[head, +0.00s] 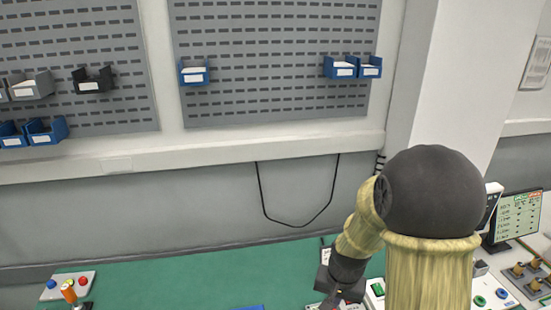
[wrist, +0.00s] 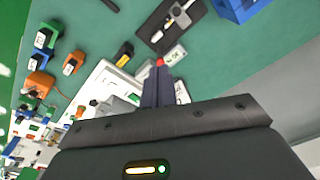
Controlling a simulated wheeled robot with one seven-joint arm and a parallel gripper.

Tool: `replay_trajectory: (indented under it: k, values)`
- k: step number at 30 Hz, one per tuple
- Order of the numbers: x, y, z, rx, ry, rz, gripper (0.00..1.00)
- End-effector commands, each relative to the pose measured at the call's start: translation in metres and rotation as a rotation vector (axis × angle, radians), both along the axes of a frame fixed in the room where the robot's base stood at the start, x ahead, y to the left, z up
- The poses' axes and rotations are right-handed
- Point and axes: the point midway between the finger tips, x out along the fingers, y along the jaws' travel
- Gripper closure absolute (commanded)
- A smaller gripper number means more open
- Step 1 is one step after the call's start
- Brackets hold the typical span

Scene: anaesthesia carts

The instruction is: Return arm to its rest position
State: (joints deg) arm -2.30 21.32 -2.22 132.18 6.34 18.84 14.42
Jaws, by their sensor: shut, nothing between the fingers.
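My arm rises at the right of the head view, with a dark round joint and yellowish sleeves. It bends down and left towards the green work surface (head: 190,268). My gripper (wrist: 162,78) shows in the wrist view as two dark fingers side by side, closed together with nothing between them. In the head view the arm's end is near the bottom edge, and the fingertips cannot be made out there.
A monitor (head: 518,215) and a panel of brass-coloured parts (head: 528,278) stand right of my arm. A control box with coloured buttons (head: 50,291) is at lower left. A blue bin (wrist: 236,8) and several small devices surround the gripper. Wall panels (head: 275,100) hold bins.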

Motion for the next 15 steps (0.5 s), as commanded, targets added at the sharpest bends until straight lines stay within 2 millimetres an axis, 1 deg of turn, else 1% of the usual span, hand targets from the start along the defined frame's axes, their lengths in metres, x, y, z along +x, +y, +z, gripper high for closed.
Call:
replay_trajectory:
  k: [1, 3, 9, 12, 15]
  values:
    - [-0.011, -0.001, 0.005, -0.006, -0.018, 0.038, 1.00]
    - [-0.026, -0.003, 0.013, -0.018, -0.036, 0.098, 1.00]
    - [-0.069, -0.006, 0.029, -0.061, -0.082, 0.263, 1.00]
    - [-0.084, -0.007, 0.033, -0.077, -0.095, 0.316, 1.00]
    - [-0.090, -0.007, 0.035, -0.085, -0.099, 0.341, 1.00]
